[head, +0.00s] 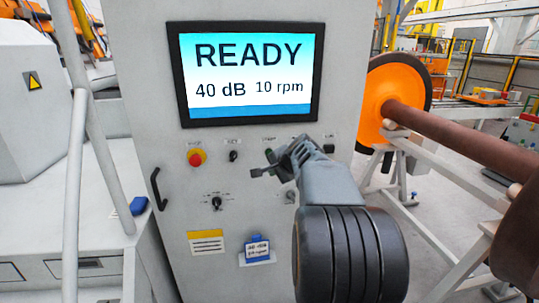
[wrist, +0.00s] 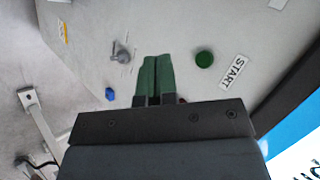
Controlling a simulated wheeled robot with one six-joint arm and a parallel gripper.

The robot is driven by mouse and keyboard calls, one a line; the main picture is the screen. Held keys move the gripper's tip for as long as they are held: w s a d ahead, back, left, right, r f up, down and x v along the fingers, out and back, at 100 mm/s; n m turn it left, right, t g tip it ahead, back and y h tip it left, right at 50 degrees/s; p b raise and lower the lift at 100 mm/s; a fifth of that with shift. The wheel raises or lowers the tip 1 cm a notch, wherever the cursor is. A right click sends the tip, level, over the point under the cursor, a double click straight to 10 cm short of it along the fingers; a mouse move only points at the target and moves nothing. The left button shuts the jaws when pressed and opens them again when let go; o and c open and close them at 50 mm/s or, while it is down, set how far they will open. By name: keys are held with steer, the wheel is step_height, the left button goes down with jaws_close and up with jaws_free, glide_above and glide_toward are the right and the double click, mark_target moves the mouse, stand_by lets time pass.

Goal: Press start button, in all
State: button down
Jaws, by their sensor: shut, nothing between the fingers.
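A grey control cabinet (head: 145,70) has a screen (head: 248,72) reading READY, 40 dB and 10 rpm. In the wrist view, the round green start button (wrist: 204,59) sits on the panel, with a START label (wrist: 233,71) beside it. My gripper (wrist: 155,58) has its green fingers together with nothing between them. The fingertips are to the left of the button in that view. In the head view my gripper (head: 260,170) is in front of the panel, below the screen; I cannot make out the button for sure there. I cannot tell whether the fingertips touch the panel.
A handle (head: 157,189) is at the cabinet's left edge. A wheelset with an orange wheel (head: 375,100) stands at right.

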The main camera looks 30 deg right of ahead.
steer(key=w+d+p, duration=0.3)
steer(key=w+p, duration=0.1)
steer(key=w, duration=0.4)
steer(key=shift+d+p, duration=0.35)
steer(key=shift+w+d, duration=0.1)
stand_by(2.1)
steer(key=shift+w+d, duration=0.1)
steer(key=shift+w, duration=0.15)
steer(key=shift+w+d+p, duration=0.2)
steer(key=shift+w+p, duration=0.15)
steer(key=shift+p, duration=0.1)
stand_by(0.7)
steer(key=shift+s+a, duration=0.1)
steer(key=shift+s, duration=0.05)
steer(key=shift+s+a+b, duration=0.3)
steer(key=shift+s+b, duration=0.3)
steer(key=shift+b, duration=0.05)
